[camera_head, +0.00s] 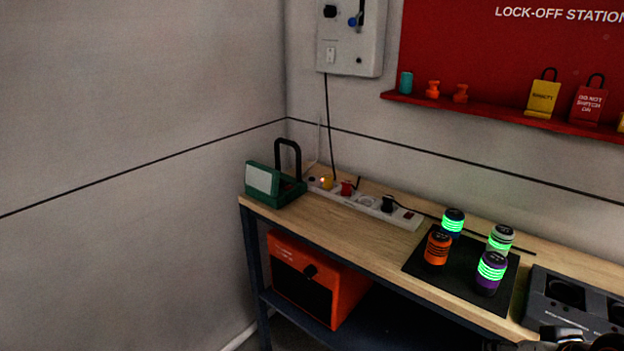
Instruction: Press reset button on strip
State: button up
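A white power strip (341,194) lies along the back of the wooden bench, against the wall. It carries a lit yellow-orange piece (327,182) near its left end, a red plug (347,188), a black plug (388,203) and a small red piece (408,215) near its right end. A small dark round spot (312,179) shows at its far left end. I cannot tell which of these is the reset button. Dark and metallic parts, probably my gripper (580,341), are cut off at the bottom right edge, well apart from the strip. Its fingers cannot be made out.
A green device with a black handle (288,184) stands left of the strip. Several banded cylinders stand on a black mat (452,277) to the right. A dark socketed block (545,310) sits further right. Bare wood (370,234) lies in front of the strip.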

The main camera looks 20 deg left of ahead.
grip_shut()
dwell(1.1)
